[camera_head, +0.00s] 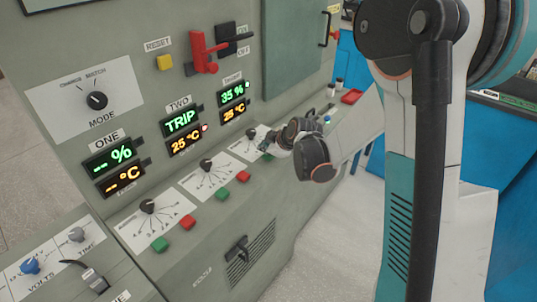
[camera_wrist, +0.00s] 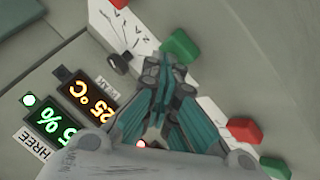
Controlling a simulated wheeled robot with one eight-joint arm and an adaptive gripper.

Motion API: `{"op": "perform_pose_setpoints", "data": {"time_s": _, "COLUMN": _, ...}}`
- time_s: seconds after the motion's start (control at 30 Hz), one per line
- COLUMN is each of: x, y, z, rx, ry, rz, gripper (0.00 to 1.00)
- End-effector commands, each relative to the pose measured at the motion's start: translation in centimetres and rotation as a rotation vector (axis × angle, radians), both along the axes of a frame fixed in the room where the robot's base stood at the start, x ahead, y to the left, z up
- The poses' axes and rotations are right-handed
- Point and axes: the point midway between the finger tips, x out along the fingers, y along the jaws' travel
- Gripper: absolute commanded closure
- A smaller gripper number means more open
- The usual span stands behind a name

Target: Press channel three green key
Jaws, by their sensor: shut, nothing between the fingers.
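The channel three green key (camera_wrist: 180,45) shows in the wrist view on the sloped panel strip, beside the channel three dial (camera_wrist: 120,62). In the head view it is not clearly seen behind my gripper (camera_head: 267,143). In the wrist view my gripper (camera_wrist: 164,72) is shut and empty. Its fingertips appear just below the green key in the picture and overlap the dial's side of the strip. I cannot tell whether they touch anything. The channel three display (camera_head: 234,103) reads 35 % and 25 °C.
Channel two's red key (camera_head: 243,177) and green key (camera_head: 222,194) lie left of my gripper. Channel one's red key (camera_head: 188,222) and green key (camera_head: 160,243) are farther left. A red lever (camera_head: 204,52) stands on the upright panel above.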

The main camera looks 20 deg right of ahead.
Motion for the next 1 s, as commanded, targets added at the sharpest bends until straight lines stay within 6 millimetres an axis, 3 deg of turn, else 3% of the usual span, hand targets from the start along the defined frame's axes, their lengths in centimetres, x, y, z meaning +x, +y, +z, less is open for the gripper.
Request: {"op": "perform_pose_setpoints", "data": {"time_s": 1.0, "x": 0.0, "y": 0.0, "z": 2.4, "rx": 0.0, "ry": 0.0, "rz": 0.0, "gripper": 1.0}}
